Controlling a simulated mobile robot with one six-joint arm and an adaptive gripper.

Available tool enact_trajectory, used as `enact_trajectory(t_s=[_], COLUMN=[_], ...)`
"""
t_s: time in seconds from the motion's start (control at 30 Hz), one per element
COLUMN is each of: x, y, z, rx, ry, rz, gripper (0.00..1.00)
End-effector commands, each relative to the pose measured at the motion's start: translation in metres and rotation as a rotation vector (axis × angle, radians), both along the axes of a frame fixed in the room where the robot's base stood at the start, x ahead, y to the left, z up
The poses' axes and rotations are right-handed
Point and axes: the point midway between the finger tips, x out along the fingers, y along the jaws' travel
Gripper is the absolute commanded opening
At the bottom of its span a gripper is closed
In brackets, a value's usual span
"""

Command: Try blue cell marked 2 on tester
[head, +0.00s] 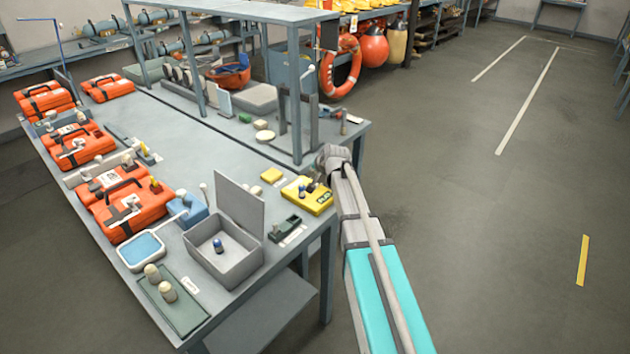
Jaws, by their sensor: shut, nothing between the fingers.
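The yellow tester (321,207) sits near the right front edge of the grey bench. My gripper (312,184) is shut and empty, low over the tester; its dark fingers partly hide the tester's top.
The box's raised lid (240,205) stands left of the tester. Orange cases (130,210) line the bench's left side. Shelf posts rise behind.

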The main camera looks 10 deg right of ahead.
Motion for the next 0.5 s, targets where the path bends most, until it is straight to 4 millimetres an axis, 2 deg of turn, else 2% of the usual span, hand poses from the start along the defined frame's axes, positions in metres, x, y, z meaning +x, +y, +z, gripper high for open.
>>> enact_trajectory(t_s=[0.03, 0.2, 0.5], x=[0.0000, 0.0000, 0.0000], y=[-0.0001, -0.0001, 0.0000], z=[0.0076, 0.0162, 0.0166], rx=[0.000, 0.000, 0.000], ry=[0.000, 0.000, 0.000], rz=[0.000, 0.000, 0.000], gripper=[0.00, 0.00, 0.00])
